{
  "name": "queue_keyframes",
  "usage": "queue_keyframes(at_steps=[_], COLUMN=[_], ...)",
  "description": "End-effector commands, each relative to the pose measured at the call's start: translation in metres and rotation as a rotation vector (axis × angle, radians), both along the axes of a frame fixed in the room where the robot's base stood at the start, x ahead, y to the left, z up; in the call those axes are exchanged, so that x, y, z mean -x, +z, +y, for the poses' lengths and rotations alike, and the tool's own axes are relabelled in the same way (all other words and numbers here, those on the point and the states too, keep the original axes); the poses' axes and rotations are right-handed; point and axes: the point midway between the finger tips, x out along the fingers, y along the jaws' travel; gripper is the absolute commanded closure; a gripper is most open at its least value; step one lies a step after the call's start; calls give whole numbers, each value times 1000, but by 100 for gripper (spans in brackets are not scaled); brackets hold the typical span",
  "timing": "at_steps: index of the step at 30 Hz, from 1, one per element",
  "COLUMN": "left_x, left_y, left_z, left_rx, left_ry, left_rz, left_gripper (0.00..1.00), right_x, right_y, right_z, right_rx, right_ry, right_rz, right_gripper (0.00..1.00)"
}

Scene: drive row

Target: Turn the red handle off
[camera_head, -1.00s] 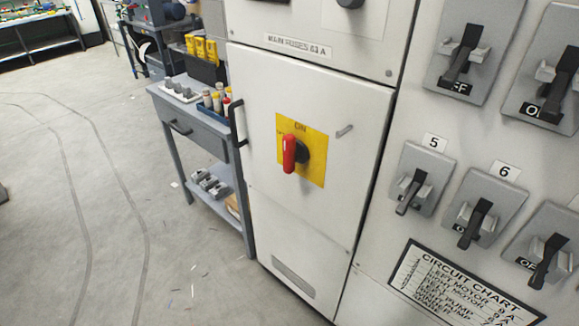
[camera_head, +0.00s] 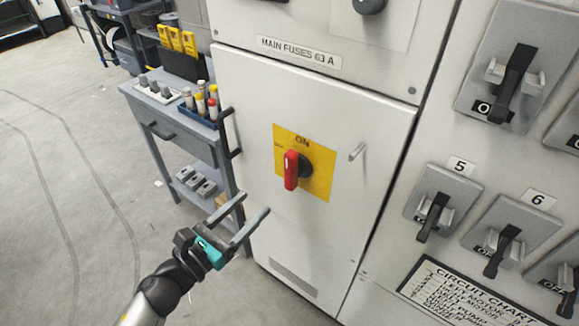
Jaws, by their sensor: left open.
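The red handle (camera_head: 291,170) sits on a black round hub on a yellow plate (camera_head: 318,182), on the white cabinet door. My left gripper (camera_head: 248,211) has come in from the bottom left. Its two grey fingers are apart and empty. They are below and left of the handle in the picture, not touching it. My right gripper is not in view.
The door has a black bar handle (camera_head: 228,134) at its left edge and a small metal catch (camera_head: 357,152) at right. A grey workbench (camera_head: 188,133) with fuses stands left. Lever switches (camera_head: 510,82) fill the right panel. The floor at left is clear.

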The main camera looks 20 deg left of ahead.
Motion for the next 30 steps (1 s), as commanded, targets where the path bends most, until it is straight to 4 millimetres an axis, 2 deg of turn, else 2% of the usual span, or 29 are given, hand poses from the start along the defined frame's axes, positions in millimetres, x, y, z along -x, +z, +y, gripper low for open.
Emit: queue_keyframes(at_steps=[21, 30], left_x=[-106, -130], left_y=[1, -1], left_z=[-38, -47], left_rx=[6, 5], left_ry=[1, 1], left_rz=[2, 4], left_gripper=[38, 38], right_x=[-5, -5], right_y=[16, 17], right_z=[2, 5], right_rx=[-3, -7], right_ry=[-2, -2], right_rz=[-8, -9], right_gripper=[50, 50])
